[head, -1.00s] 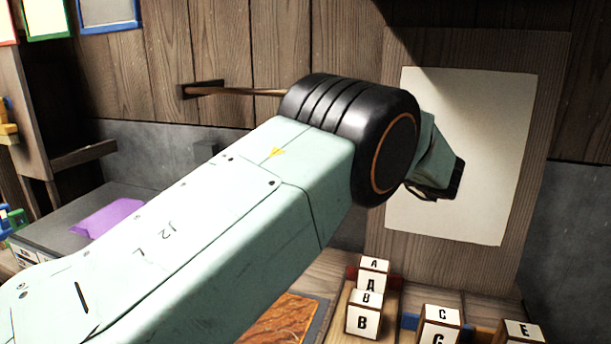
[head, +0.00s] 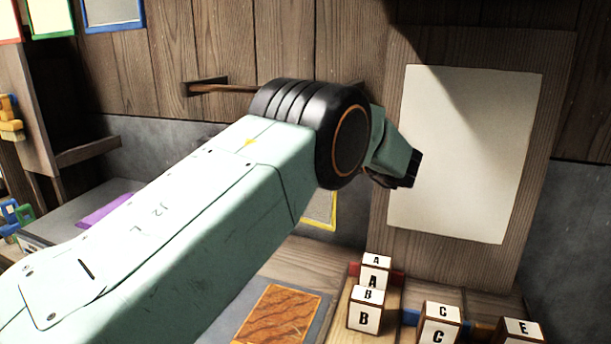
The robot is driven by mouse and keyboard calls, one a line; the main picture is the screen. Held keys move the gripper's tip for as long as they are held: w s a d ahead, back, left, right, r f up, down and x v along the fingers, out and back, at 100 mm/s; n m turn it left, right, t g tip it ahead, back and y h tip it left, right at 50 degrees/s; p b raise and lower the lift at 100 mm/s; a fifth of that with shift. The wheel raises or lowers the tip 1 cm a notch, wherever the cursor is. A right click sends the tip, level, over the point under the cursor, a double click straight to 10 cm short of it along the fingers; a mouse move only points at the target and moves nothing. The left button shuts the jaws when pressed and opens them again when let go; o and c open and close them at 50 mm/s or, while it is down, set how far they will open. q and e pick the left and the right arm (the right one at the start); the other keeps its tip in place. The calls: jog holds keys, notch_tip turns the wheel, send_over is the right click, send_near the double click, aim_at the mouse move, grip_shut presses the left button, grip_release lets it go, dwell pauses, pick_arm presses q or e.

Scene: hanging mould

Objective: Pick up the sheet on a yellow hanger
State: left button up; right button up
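A grey sheet with a yellow edge (head: 321,208) shows in the head view just below my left arm's black joint. Most of it is hidden behind the arm, so I cannot tell what it hangs from or whether it is held. My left arm comes in from the left and crosses the middle of the view. Its gripper (head: 411,168) is turned away, in front of the left edge of a blank pale panel (head: 465,150). Its dark fingertips are small and I cannot tell whether they are open. My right gripper is not in view.
A wooden peg (head: 222,88) juts from the plank wall behind my arm. Green-edged (head: 52,14) and blue-edged (head: 111,12) sheets hang at top left. Lettered blocks (head: 366,310) stand at lower right. An orange-brown patterned slab (head: 277,317) and purple sheet (head: 105,208) lie low down.

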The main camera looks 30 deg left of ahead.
pick_arm(q)
jog(key=shift+d+r, duration=0.1)
jog(key=shift+d, duration=0.1)
jog(key=c, duration=0.3)
jog(key=shift+s+r, duration=0.1)
jog(key=shift+s, duration=0.15)
jog(key=c, duration=0.3)
jog(key=shift+w, duration=0.15)
grip_shut()
